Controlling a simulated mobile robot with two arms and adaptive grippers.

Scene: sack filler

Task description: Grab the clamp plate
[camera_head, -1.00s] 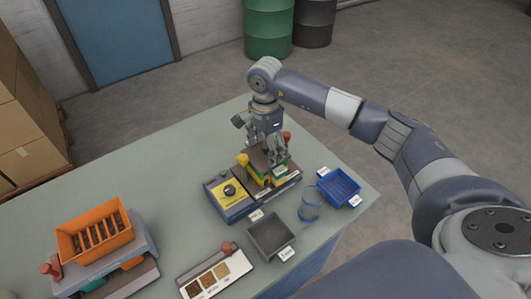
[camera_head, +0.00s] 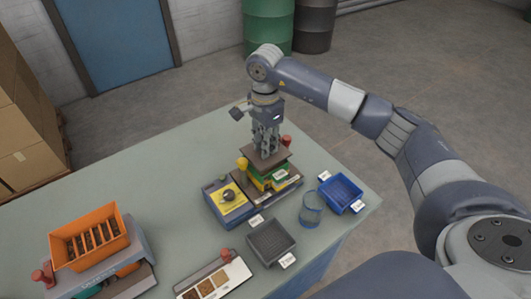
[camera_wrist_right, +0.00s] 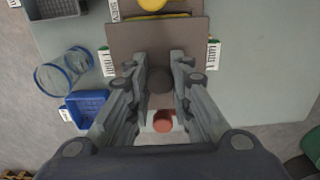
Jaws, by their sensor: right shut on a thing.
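The clamp plate (camera_head: 270,158) is a flat brown square plate, held level above the green and yellow block (camera_head: 262,180) of the small machine. My right gripper (camera_head: 266,148) is above it, fingers pointing down. In the right wrist view the plate (camera_wrist_right: 130,38) spreads out beyond the fingertips, and my right gripper (camera_wrist_right: 160,75) is shut on its round dark knob (camera_wrist_right: 160,80). The plate hides most of the block's top. My left gripper is not in view.
The machine's blue and yellow control box (camera_head: 230,201) adjoins the block. A blue tray (camera_head: 340,193), a clear blue-rimmed cup (camera_head: 312,210) and a grey tray (camera_head: 271,243) stand nearby. An orange bin (camera_head: 91,240) is at left. The table's back left is clear.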

